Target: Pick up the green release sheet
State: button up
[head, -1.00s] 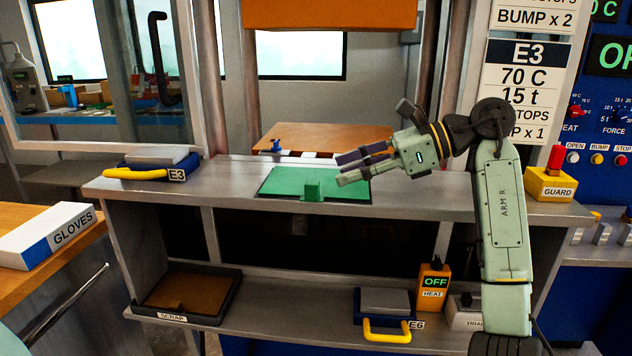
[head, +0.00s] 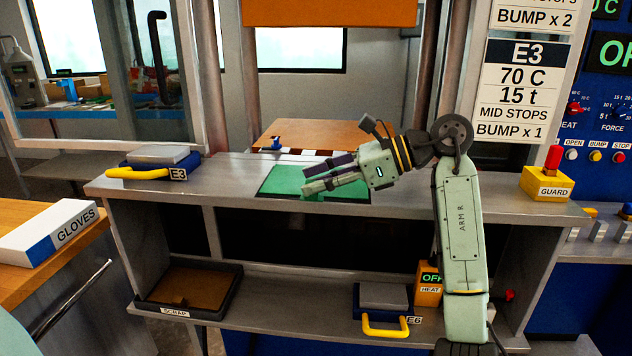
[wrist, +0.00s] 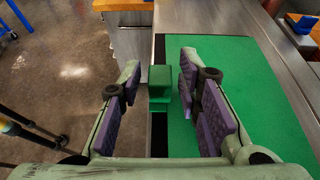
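The green release sheet (head: 283,178) lies flat on the grey shelf of the press, and it fills the right of the wrist view (wrist: 250,85). A raised green block-like tab (wrist: 160,88) stands at its edge. My gripper (head: 304,180) is over the sheet's near left part. In the wrist view my gripper (wrist: 160,72) is open, its purple-padded fingers on either side of the tab. The gap holds nothing gripped, and the tab appears apart from both pads. In the head view the gripper hides most of the tab.
An E3 block with yellow handle (head: 158,163) stands left on the shelf, a yellow GUARD box (head: 547,184) right. Below are a SCRAP tray (head: 190,290), an E6 block (head: 382,300) and a HEAT box (head: 429,288). The shelf between E3 and the sheet is clear.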

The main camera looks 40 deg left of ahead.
grip_shut()
dwell(0.5)
